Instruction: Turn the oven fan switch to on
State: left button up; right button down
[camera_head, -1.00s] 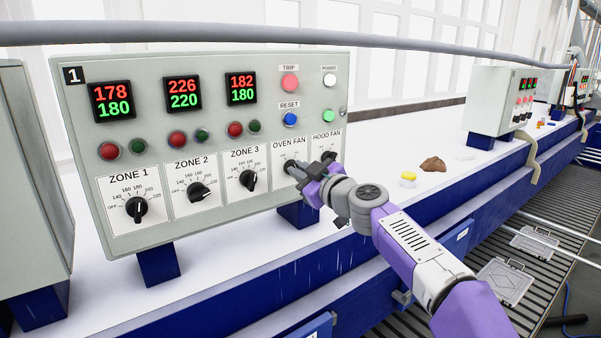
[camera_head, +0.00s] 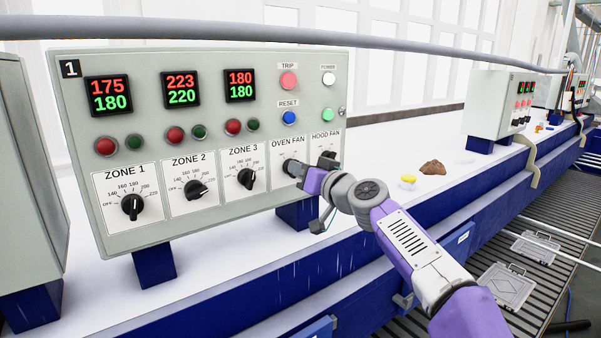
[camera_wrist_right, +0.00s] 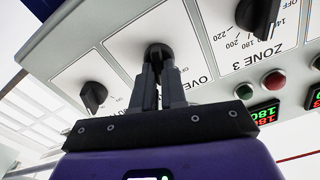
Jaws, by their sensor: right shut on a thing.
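The oven fan switch is a black rotary knob under the OVEN FAN label (camera_head: 289,146) on the grey control panel (camera_head: 215,225). My right gripper (camera_head: 290,168) is at this knob, with its wrist rolled. In the right wrist view the knob (camera_wrist_right: 157,50) sits between the tips of my right gripper's fingers (camera_wrist_right: 157,75), which are shut on it. The fingers cover most of the knob and its scale, so its pointer position cannot be read. The hood fan knob also shows in the right wrist view (camera_wrist_right: 93,96). My left gripper is not in view.
Zone knobs, such as the ZONE 3 knob (camera_head: 247,178), lie to the left on the panel. A grey pipe (camera_head: 300,37) runs across above it.

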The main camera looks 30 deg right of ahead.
jog(key=shift+m, duration=1.1)
jog(key=c, duration=1.2)
grip_release()
jog(key=shift+d, duration=0.1)
jog(key=s+b, duration=0.1)
jog(key=s, duration=0.4)
jog(key=s+b, duration=0.1)
jog(key=s, duration=0.1)
jog(key=shift+s+d+b, duration=0.25)
jog(key=shift+s+b, duration=0.05)
jog(key=shift+b, duration=0.05)
